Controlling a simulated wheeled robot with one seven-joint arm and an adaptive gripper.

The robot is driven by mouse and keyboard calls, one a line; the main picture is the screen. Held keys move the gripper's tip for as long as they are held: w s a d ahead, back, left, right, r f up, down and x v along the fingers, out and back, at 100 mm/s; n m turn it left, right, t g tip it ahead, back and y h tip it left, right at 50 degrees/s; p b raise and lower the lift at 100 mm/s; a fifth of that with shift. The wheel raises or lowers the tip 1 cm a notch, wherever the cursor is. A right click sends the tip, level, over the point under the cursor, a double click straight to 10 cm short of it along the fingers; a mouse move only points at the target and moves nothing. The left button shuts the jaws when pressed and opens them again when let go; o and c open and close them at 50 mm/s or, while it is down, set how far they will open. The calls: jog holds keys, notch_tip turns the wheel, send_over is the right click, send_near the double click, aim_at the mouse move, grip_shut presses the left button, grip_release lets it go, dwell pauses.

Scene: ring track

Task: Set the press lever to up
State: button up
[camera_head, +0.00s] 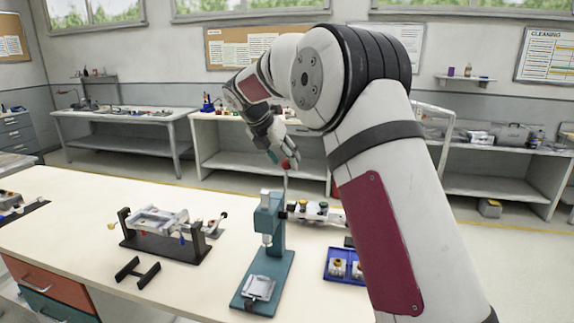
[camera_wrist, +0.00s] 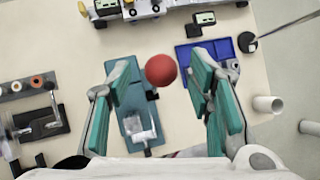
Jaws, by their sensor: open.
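The teal press (camera_head: 268,222) stands on the table, with a silver plate (camera_head: 259,287) on its base. It also shows in the wrist view (camera_wrist: 124,90). Its thin lever (camera_head: 285,186) points upward beside the press head and ends in a red ball knob (camera_head: 285,163). In the wrist view the red knob (camera_wrist: 161,70) lies between my spread teal fingers, with gaps on both sides. My gripper (camera_head: 278,157) is open and empty, above the press at the knob. The knob partly hides the press in the wrist view, and contact is not seen.
A black fixture with a white frame (camera_head: 160,221) stands left of the press, with a black bracket (camera_head: 137,272) in front. A blue tray (camera_head: 345,265) with small parts is to the right. Bare tabletop (camera_head: 60,240) lies at left.

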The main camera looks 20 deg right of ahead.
jog(key=v, duration=0.8)
jog(key=shift+r, duration=0.3)
jog(key=shift+s+a, duration=0.1)
jog(key=shift+a, duration=0.05)
jog(key=s+r+m+y, duration=0.3)
jog(key=s+m, duration=0.9)
jog(key=s, duration=0.9)
jog(key=s+a+f+m+y, duration=0.1)
jog(key=s+f+m, duration=0.2)
jog(key=s+m, duration=0.2)
jog(key=s+a+f+m+t+y, duration=0.1)
jog(key=s+f+m, duration=0.3)
jog(key=s, duration=0.5)
jog(key=s+a+f+m+y, duration=0.1)
jog(key=s+f+m, duration=0.2)
jog(key=s+m, duration=0.2)
jog(key=s, duration=0.2)
jog(key=shift+s+a+f+m+t, duration=0.25)
jog(key=shift+s+a+m+t, duration=0.05)
jog(key=shift+s+a, duration=0.1)
